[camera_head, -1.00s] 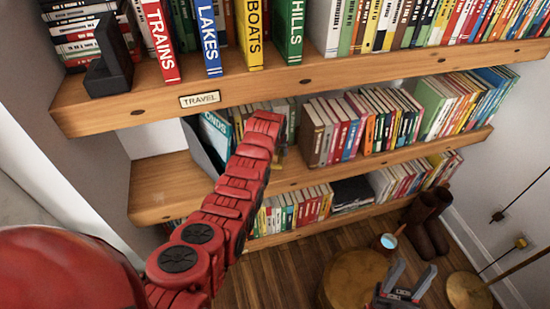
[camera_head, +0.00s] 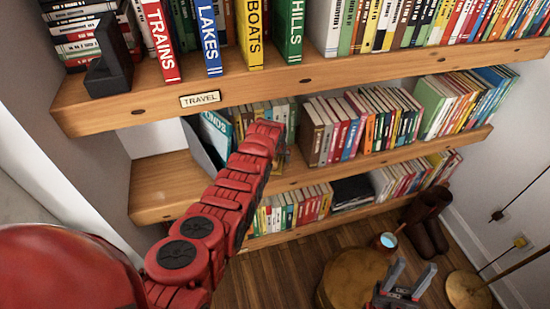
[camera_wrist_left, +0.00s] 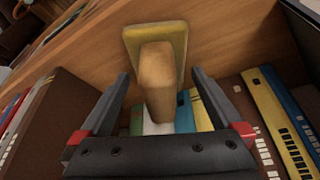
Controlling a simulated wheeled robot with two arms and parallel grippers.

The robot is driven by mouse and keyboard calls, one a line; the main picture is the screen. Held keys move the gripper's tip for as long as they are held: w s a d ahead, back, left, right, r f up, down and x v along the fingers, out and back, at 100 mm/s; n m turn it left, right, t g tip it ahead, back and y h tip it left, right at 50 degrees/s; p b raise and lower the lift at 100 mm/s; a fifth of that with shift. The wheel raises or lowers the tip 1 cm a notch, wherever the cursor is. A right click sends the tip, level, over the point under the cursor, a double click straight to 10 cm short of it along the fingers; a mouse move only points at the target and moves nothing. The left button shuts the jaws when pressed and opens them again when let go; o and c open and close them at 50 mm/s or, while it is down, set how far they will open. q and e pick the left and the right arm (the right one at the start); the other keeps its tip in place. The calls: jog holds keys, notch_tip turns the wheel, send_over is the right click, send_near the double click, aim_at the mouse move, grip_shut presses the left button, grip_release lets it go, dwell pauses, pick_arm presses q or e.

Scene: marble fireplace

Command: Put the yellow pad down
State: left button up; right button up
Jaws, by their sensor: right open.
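The yellow pad (camera_wrist_left: 178,38) shows in the left wrist view, against a wooden surface, with a tan block-like handle (camera_wrist_left: 157,80) sticking out of it toward the camera. My left gripper (camera_wrist_left: 158,82) has its two dark fingers apart, one on each side of the handle, with a visible gap on both sides. Whether the pad rests on the wood I cannot tell. In the head view my red left arm reaches toward the middle shelf and hides most of its gripper and the pad. My right gripper (camera_head: 402,275) is open and empty, low at the right above the floor.
Books (camera_wrist_left: 275,110) stand close to the left gripper. A round stool-like top (camera_head: 352,280), a small cup (camera_head: 387,241) and dark boots (camera_head: 428,220) are at lower right.

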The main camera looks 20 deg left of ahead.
pick_arm(q)
jog(key=shift+r, duration=0.2)
jog(key=shift+s+r, duration=0.1)
jog(key=shift+r, duration=0.35)
jog(key=shift+s+r, duration=0.35)
jog(key=shift+r, duration=0.2)
jog(key=shift+v, duration=2.65)
